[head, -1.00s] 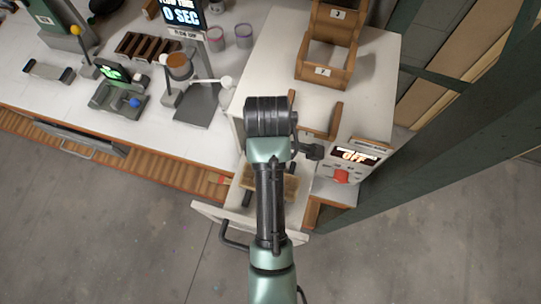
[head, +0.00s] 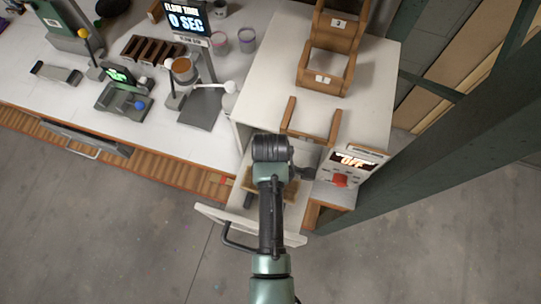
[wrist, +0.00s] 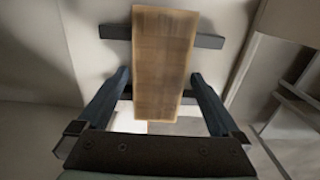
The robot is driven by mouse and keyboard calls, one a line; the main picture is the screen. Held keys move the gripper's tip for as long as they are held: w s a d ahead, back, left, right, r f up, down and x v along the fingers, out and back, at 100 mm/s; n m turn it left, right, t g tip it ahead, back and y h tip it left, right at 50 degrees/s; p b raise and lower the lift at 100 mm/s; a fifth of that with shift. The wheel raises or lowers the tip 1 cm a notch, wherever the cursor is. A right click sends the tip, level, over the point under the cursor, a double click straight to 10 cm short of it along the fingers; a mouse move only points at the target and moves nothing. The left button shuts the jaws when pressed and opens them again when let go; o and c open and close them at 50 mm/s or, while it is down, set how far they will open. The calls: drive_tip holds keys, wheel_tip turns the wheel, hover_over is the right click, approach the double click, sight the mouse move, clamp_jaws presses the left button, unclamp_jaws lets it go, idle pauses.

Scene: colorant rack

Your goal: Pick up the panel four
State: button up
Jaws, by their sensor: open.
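A plain wooden panel (wrist: 163,50), which I take to be panel four, lies across two dark bars in the wrist view; no number shows on it. My gripper (wrist: 162,82) is open. Its two dark fingers stand on either side of the panel's lower part, with a gap on each side. I cannot tell how far above the panel they are. In the head view a piece of wood (head: 291,190) shows in the open white drawer (head: 290,239), mostly hidden by my arm. The fingers are hidden there.
A white cabinet (head: 375,60) stands behind, with a wooden U-shaped holder (head: 311,136) and stacked wooden bins (head: 325,78) on top. A control box (head: 345,170) reading OFF sits to the right. A green post (head: 430,140) rises further right. The bench holds several devices.

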drive_tip(key=c, duration=1.3)
drive_tip(key=shift+o, duration=0.2)
drive_tip(key=shift+r, duration=0.15)
